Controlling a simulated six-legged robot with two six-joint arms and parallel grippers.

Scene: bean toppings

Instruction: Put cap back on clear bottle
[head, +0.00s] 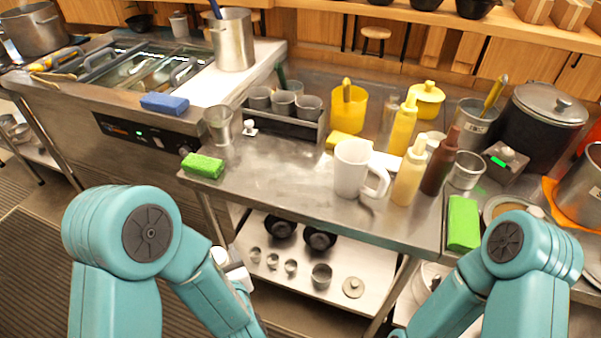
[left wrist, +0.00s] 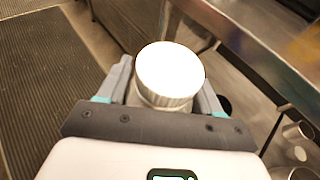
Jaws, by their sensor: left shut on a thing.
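My left gripper (left wrist: 168,88) is shut on a round white cap (left wrist: 170,68) with a ribbed side, held top toward the wrist camera. In the head view, a small pale part shows by my left wrist (head: 235,273), in front of the steel table's left end; the fingers are hard to make out there. The cap is away from the table's bottles. A see-through bottle (head: 390,117) seems to stand behind the yellow squeeze bottle (head: 403,126); its top is hard to make out. My right gripper is out of view.
A white pitcher (head: 350,170), a cream squeeze bottle (head: 408,176) and a brown bottle (head: 439,163) stand toward the table's right. A green sponge (head: 203,165) lies at its left edge. The table's front middle is clear. Cups and bowls sit on the lower shelf (head: 300,262).

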